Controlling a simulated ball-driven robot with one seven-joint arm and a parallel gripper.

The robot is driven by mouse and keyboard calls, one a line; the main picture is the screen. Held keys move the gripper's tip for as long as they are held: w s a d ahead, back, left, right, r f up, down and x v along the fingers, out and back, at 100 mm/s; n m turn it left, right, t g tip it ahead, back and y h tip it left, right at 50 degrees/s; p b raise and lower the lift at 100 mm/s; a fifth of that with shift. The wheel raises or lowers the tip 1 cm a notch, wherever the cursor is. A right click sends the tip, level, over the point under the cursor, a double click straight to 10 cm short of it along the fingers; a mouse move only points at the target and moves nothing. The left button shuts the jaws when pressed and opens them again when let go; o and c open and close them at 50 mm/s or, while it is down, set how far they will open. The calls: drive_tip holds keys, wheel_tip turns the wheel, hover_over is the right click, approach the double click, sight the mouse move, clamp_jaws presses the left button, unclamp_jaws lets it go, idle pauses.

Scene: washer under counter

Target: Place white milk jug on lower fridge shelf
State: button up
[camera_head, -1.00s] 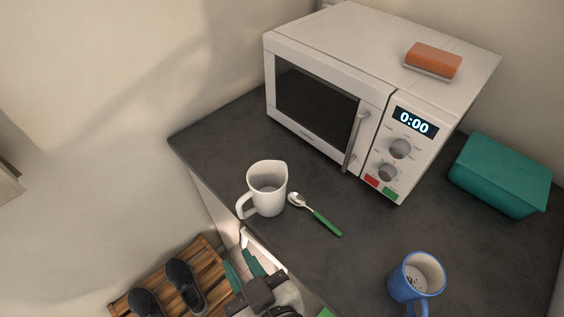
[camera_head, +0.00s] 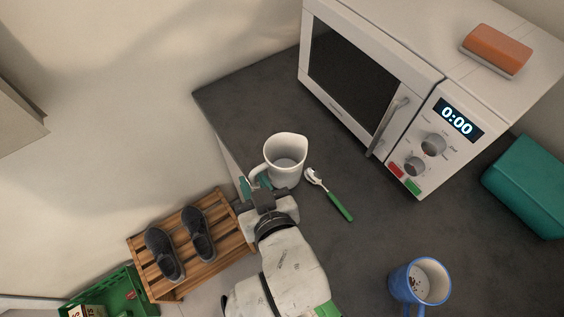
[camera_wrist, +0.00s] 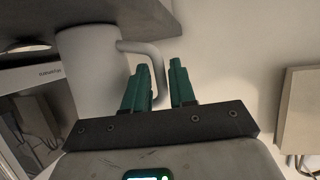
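The white milk jug (camera_head: 287,160) stands upright on the dark counter near its left edge. Its handle (camera_head: 258,172) points to the left, toward my gripper (camera_head: 255,184). In the wrist view the jug (camera_wrist: 88,75) appears upside down at left, with its handle (camera_wrist: 156,62) curving down between the green fingers of my gripper (camera_wrist: 160,80). The fingers are apart, with a gap around the handle; I cannot tell whether one touches it. The fridge shelf is not recognisable in these views.
A green-handled spoon (camera_head: 329,194) lies right of the jug. A microwave (camera_head: 370,85) with a sponge (camera_head: 497,48) on top stands behind. A blue mug (camera_head: 418,284) and a teal box (camera_head: 530,185) are at right. A wooden rack (camera_head: 207,258) with shoes and a green crate (camera_head: 125,290) are below left.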

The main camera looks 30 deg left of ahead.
drive_tip(key=shift+x, duration=1.6)
drive_tip(key=shift+c, duration=0.5)
clamp_jaws()
